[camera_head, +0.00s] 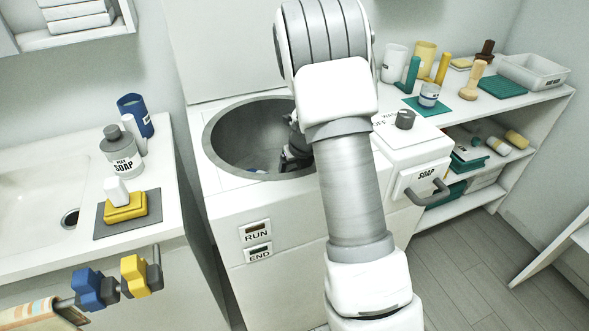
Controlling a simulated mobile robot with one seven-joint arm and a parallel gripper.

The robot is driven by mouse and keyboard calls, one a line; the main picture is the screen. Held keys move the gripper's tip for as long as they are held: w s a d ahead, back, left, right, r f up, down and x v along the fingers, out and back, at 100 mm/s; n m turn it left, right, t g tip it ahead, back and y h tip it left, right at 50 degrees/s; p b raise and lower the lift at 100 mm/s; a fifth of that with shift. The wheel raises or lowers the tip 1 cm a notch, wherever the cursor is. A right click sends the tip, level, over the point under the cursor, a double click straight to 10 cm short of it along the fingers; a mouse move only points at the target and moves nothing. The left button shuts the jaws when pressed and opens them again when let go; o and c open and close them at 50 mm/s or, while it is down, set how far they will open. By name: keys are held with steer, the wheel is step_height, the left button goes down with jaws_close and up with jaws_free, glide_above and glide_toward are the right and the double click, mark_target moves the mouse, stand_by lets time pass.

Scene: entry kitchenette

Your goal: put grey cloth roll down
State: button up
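My gripper (291,158) reaches into the round grey drum (213,150) of the white top-loading washer, at the drum's right side. My arm hides much of it. Only dark finger parts show, so I cannot tell whether it is open or shut or holds anything. I cannot make out a grey cloth roll in or at my gripper. A small bluish and white patch (258,171) shows low in the drum, too small to identify. A pale labelled roll (498,146) lies on the right shelf unit's middle level; I cannot tell if it is the grey cloth roll.
A soap drawer (419,181) with a grey handle sticks out at the washer's right front. A sink counter (75,235) with a soap bottle (121,155) is left.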

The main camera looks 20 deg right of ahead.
steer(key=s+a+r+n+y+p, duration=0.1)
steer(key=s+a+r+n+p, duration=0.25)
steer(key=r, duration=0.65)
steer(key=s+a+r+n+p, duration=0.1)
steer(key=s+a+r+n, duration=0.1)
steer(key=s+r+n, duration=0.6)
steer(key=s+a+r+n, duration=0.2)
steer(key=s+r+n, duration=0.2)
steer(key=s+n, duration=0.2)
steer(key=s+a+r+n, duration=0.2)
steer(key=s+r+n, duration=0.2)
steer(key=s+n, duration=0.3)
steer(key=s+a+r+n+t+h, duration=0.1)
steer(key=s+a+r+n, duration=0.1)
steer(key=s+n, duration=0.5)
steer(key=r+n, duration=0.1)
steer(key=n, duration=0.3)
steer(key=shift+r, duration=0.4)
steer(key=shift+n, duration=0.25)
step_height(320, 180, up, 13)
steer(key=p, duration=1.3)
